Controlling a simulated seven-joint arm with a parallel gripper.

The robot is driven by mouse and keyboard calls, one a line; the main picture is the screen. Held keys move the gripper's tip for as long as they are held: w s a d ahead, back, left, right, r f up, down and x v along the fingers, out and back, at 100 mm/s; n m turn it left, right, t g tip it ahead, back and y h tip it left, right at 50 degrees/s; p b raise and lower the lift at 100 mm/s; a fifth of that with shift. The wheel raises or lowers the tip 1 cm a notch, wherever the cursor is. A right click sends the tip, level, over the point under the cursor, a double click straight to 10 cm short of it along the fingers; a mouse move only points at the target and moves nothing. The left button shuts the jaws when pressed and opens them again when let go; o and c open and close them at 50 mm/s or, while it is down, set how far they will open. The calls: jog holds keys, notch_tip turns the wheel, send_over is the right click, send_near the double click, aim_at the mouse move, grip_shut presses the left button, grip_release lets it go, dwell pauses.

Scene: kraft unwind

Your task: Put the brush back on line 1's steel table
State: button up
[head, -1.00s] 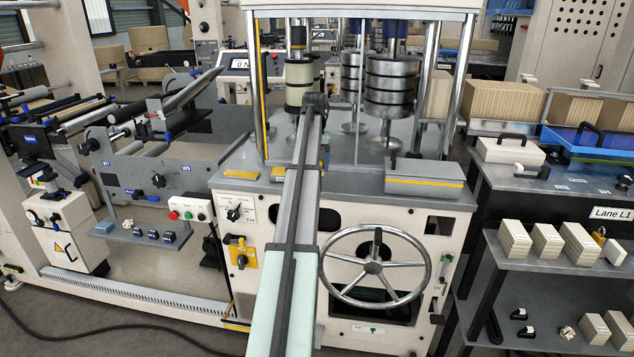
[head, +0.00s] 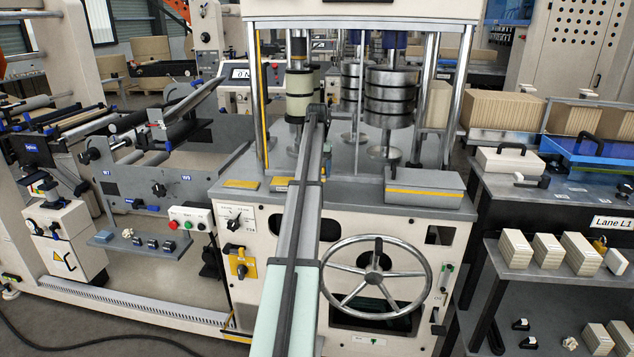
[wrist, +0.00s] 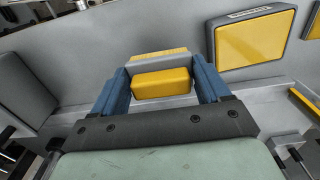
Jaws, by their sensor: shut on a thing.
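My gripper (wrist: 160,85) is shut on a block with a yellow front face, which I take to be the brush (wrist: 162,83). The block sits between the two blue fingers in the wrist view, with a pale, yellowish strip just behind it. In the head view my gripper (head: 327,152) is small and partly behind my arm, over the grey metal top (head: 345,187) of the central machine. The brush cannot be made out there. I cannot tell whether it touches a surface, or whether this top is line 1's steel table.
A grey box with a yellow stripe (head: 424,187) lies right on the top, and a yellow pad (head: 241,184) left. Weight discs (head: 389,100) and chrome posts (head: 428,90) stand behind. A handwheel (head: 376,281) is at the front.

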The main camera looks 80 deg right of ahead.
jog(key=shift+f, duration=2.15)
jog(key=shift+f, duration=0.15)
jog(key=o, duration=1)
notch_tip(320, 180, up, 12)
jog(key=shift+r, duration=0.15)
